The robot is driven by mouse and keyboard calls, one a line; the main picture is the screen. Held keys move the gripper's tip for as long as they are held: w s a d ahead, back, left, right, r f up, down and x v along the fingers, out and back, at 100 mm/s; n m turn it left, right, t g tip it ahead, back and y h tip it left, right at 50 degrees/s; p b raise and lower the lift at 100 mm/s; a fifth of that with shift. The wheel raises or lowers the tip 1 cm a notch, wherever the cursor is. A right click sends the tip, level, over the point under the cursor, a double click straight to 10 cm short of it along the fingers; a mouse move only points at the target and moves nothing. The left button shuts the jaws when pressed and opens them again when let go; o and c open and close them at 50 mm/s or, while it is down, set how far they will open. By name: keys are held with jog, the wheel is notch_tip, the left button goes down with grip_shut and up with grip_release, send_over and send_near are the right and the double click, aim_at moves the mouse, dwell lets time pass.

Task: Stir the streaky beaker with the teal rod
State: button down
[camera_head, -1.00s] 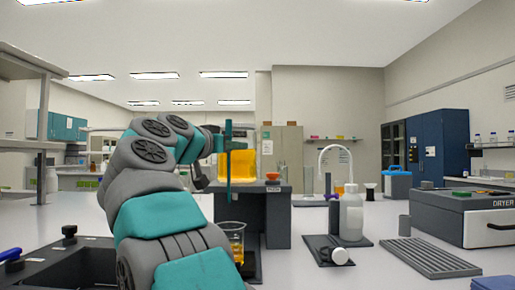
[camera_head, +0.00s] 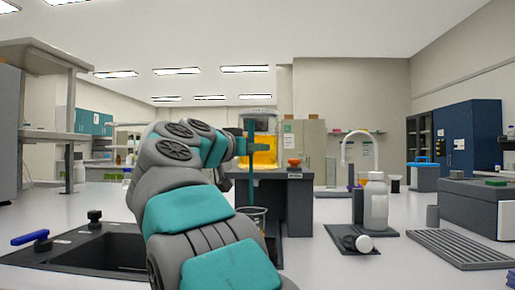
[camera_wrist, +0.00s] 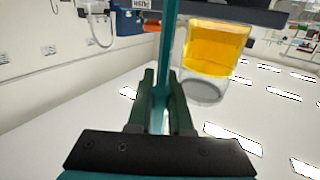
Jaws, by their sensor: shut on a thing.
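My gripper (camera_head: 246,146) is shut on the teal rod (camera_head: 250,172), which hangs upright. In the wrist view the rod (camera_wrist: 170,35) runs out between the fingers (camera_wrist: 163,85). A clear beaker of orange-yellow liquid (camera_head: 265,152) stands on a dark raised stand, behind the rod in the head view; it also shows in the wrist view (camera_wrist: 215,50), beside the rod. A second glass beaker (camera_head: 257,212) stands lower, in front of the stand, partly hidden by my arm. I cannot tell streaks in either. The rod's lower end is above or behind the lower beaker's rim.
A black sink (camera_head: 105,248) is at the left.

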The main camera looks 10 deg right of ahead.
aim_at(252, 188)
jog(key=shift+f+b, duration=1.3)
jog(key=shift+f, duration=3.7)
